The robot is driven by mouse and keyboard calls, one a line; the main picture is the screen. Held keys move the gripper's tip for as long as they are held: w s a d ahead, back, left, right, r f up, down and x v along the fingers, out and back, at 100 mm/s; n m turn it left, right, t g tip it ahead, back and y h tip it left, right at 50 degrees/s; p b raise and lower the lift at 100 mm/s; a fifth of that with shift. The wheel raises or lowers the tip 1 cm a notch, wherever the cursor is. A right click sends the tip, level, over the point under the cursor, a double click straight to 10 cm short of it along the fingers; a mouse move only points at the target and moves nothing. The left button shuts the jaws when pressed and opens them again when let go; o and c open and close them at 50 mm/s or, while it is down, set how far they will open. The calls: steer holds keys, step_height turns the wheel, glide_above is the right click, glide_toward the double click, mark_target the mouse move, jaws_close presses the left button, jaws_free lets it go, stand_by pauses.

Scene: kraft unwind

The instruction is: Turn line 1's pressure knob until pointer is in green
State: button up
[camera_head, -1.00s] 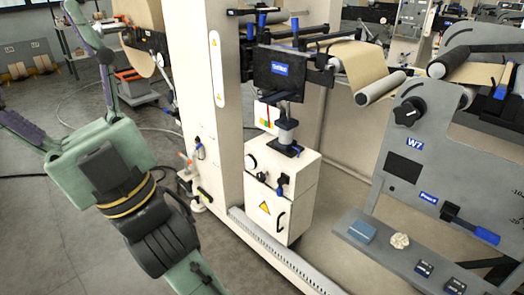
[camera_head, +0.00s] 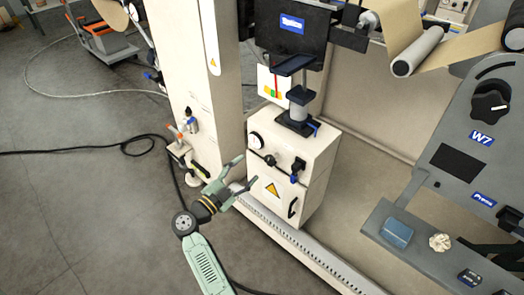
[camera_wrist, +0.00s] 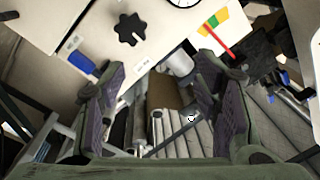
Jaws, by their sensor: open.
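A black lobed knob (camera_head: 270,160) sits on the cream cabinet (camera_head: 318,178), right of a round white gauge (camera_head: 254,140). The knob also shows at the top of the wrist view (camera_wrist: 130,29), beyond my fingertips. Above the cabinet is a white card (camera_head: 265,83) with coloured patches, green among them, and a red pointer. The card also shows in the wrist view (camera_wrist: 214,24); I cannot tell which colour the pointer marks. My gripper (camera_head: 247,170) is open and empty, left of and below the knob, apart from it. No line number is readable.
A vertical cylinder (camera_head: 300,105) stands on the cabinet. A slotted rail (camera_head: 318,262) runs along the floor below. A cream column (camera_head: 208,100) with small fittings is left. Open floor lies further left.

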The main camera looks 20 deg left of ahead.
mark_target(269, 162)
steer(key=shift+g+h, duration=0.4)
steer(key=shift+g, duration=0.1)
steer(key=w+d+f, duration=0.1)
steer(key=w, duration=0.2)
steer(key=w+d+f, duration=0.1)
steer(key=w+d, duration=0.1)
steer(key=w, duration=0.1)
steer(key=w+d+f+p, duration=0.1)
steer(key=w, duration=0.3)
steer(key=shift+w+d+f, duration=0.1)
steer(key=shift+d+f, duration=0.15)
steer(key=shift+d, duration=0.15)
steer(key=shift+c, duration=0.3)
steer(key=c, duration=1.1)
